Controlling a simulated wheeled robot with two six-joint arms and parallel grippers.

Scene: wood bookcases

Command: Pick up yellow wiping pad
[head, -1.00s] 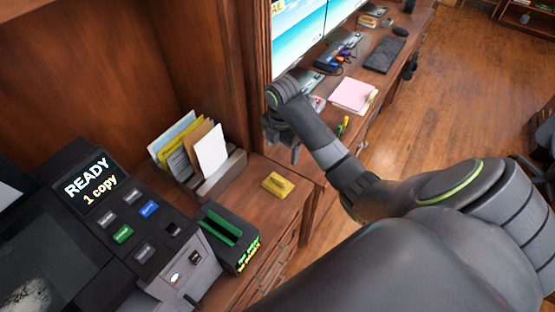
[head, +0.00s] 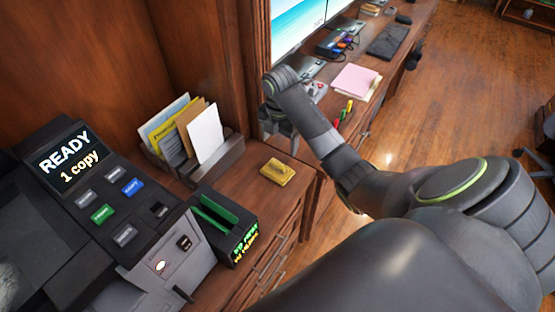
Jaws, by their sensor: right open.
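The yellow wiping pad (head: 277,172) lies flat on the wooden cabinet top, near its right edge, in the head view. My right gripper (head: 279,142) hangs above and just behind the pad, at the end of my right arm coming in from the right. It is open and apart from the pad. Its fingers are small and dark, partly hidden by the wrist. My left gripper is not in the view.
A file holder (head: 207,160) with papers stands left of the pad. A black box with a green slot (head: 222,222) sits in front of it. A copier (head: 100,205) fills the left. A desk behind holds pink paper (head: 355,80) and a keyboard (head: 388,42). Wood panels rise behind.

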